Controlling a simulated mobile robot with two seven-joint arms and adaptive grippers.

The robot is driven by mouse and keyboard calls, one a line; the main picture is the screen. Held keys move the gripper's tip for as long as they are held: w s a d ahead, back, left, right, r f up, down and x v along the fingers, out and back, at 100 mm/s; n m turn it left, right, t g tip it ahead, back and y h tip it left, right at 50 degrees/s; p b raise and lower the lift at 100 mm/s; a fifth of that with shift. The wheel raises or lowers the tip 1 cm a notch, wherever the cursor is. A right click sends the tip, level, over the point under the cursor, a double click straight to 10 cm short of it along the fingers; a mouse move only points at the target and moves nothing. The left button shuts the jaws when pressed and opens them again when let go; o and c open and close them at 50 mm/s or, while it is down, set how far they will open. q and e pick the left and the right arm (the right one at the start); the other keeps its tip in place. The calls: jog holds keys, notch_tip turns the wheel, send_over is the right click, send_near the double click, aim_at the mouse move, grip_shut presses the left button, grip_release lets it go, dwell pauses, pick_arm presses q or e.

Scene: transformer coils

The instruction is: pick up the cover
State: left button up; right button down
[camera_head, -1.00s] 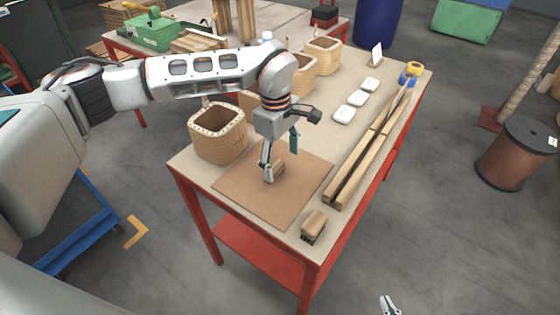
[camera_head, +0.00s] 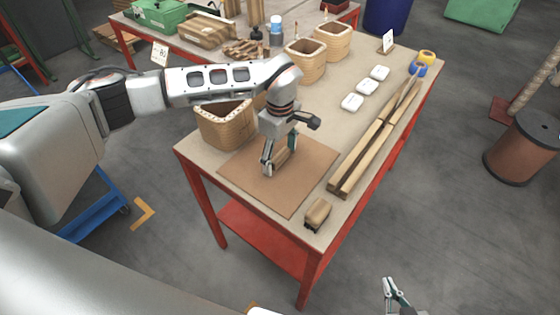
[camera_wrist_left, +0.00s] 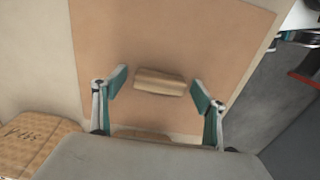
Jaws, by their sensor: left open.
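The cover appears to be a flat, square brown board (camera_head: 293,192) lying on the table, with a wooden block (camera_wrist_left: 160,83) like a handle at its middle. My left gripper (camera_head: 279,160) points down over the board and is open. In the left wrist view its two teal-padded fingers (camera_wrist_left: 158,88) stand on either side of the block, with a gap at each side. The block is partly hidden by the fingers in the head view. My right gripper (camera_head: 391,287) shows at the bottom edge, away from the table; its opening is unclear.
A wound coil box (camera_head: 224,130) stands close behind the board, beneath my left arm, with more coils (camera_head: 305,62) farther back. Long wooden bars (camera_head: 372,140) lie to the right. A brush-like wooden block (camera_head: 318,212) sits at the front corner. White pieces (camera_head: 367,87) lie behind.

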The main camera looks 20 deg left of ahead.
pick_arm(q)
jog(key=c, duration=1.4)
jog(key=shift+c, duration=0.2)
jog(key=shift+r, duration=0.2)
